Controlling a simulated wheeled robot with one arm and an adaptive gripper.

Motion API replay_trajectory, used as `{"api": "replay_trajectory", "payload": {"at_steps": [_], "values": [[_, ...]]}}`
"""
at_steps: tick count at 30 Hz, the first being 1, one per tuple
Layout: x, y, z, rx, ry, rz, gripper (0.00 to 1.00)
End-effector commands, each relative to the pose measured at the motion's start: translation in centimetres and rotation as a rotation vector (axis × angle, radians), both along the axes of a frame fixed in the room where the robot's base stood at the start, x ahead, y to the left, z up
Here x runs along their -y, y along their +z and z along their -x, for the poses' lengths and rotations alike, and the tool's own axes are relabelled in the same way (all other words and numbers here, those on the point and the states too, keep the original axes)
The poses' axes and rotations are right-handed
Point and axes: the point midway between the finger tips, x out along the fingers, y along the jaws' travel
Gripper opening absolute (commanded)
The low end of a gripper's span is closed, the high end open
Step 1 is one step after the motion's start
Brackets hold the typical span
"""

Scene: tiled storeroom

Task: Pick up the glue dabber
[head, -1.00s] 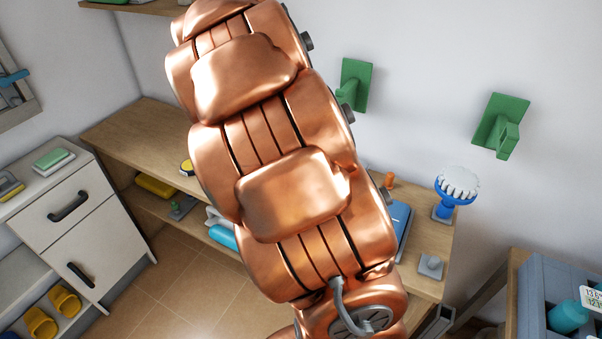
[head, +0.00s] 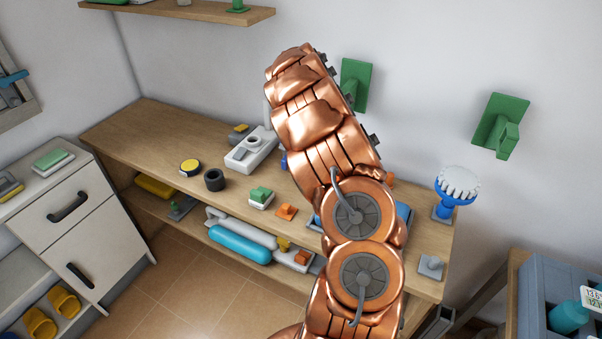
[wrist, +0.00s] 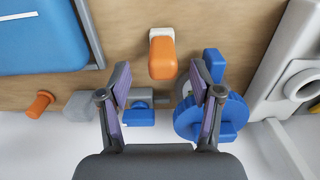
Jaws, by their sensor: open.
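In the wrist view my gripper (wrist: 160,84) is open, its two fingers apart with nothing between their pads. An orange piece with a white end (wrist: 162,56) lies on the wooden bench just beyond the fingertips, roughly centred between them. It may be the glue dabber, but I cannot tell for sure. A grey and blue piece (wrist: 140,110) shows between the fingers, lower in the picture. A blue round object (wrist: 208,117) is behind the right finger, partly covered. In the head view my gripper is hidden behind my copper arm.
The wooden bench (head: 140,130) carries a white device (head: 252,150), a black ring (head: 214,180), a yellow-topped disc (head: 190,167) and a blue-handled brush (head: 456,190). In the wrist view a blue case (wrist: 40,35) and an orange peg (wrist: 40,104) are at left.

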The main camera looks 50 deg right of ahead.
Motion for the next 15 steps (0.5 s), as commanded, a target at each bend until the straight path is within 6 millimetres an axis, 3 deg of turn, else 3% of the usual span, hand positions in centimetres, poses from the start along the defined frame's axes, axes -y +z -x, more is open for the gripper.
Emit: {"api": "replay_trajectory", "payload": {"at_steps": [15], "values": [[-0.3, -4.4, -0.1, -0.002, 0.000, -0.001, 0.65]]}}
